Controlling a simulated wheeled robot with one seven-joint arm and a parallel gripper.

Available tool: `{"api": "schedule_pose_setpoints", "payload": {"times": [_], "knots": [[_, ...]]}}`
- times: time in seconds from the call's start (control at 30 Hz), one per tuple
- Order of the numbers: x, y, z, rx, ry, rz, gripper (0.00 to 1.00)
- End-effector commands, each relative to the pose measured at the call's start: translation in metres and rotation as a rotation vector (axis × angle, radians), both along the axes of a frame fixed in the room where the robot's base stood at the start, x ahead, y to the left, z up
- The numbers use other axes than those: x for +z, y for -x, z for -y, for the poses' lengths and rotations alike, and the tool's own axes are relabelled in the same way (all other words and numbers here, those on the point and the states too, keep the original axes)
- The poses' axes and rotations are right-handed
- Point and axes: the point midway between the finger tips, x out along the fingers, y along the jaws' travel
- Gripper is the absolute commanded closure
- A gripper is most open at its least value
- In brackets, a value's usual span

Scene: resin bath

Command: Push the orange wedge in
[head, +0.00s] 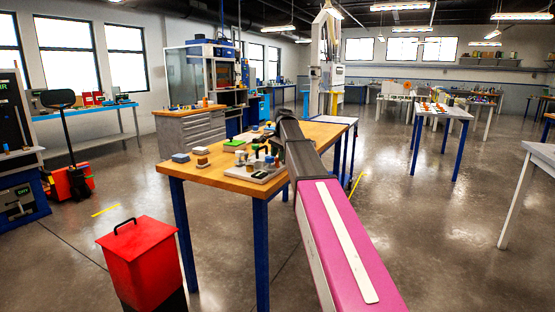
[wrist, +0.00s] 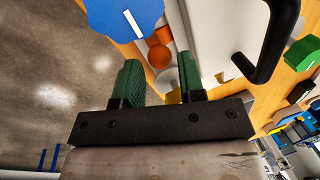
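My gripper (wrist: 160,70) is open in the wrist view. Its two green fingers stand apart with nothing clearly held between them. Past the gap, close to the fingertips, is a rounded orange piece (wrist: 158,57), with another orange piece (wrist: 159,35) just above it. I cannot tell which, if either, is the wedge, nor whether a finger touches it. They lie by a pale grey-white surface (wrist: 212,30). In the head view, a grey board (head: 262,175) with several small pieces lies on the wooden table (head: 240,186); my arm hides the gripper, and no orange wedge is clear there.
A blue piece with a white stripe (wrist: 125,15) is left of the fingers; a black handle (wrist: 270,40) and a green piece (wrist: 299,53) are to the right. On the floor, a red bin (head: 140,262) stands before the table.

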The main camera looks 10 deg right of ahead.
Motion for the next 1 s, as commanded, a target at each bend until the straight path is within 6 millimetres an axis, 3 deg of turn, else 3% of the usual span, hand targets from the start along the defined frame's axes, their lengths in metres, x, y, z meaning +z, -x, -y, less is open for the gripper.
{"api": "schedule_pose_setpoints", "payload": {"times": [0.2, 0.5, 0.63, 1.0], "knots": [[-0.017, -0.002, -0.002, 0.0, 0.0, 0.0, 0.63], [-0.018, -0.003, -0.002, 0.0, 0.0, 0.0, 0.63], [-0.018, -0.003, -0.002, 0.0, 0.0, 0.0, 1.0], [-0.018, -0.006, -0.006, 0.0, -0.001, 0.001, 1.0]]}}
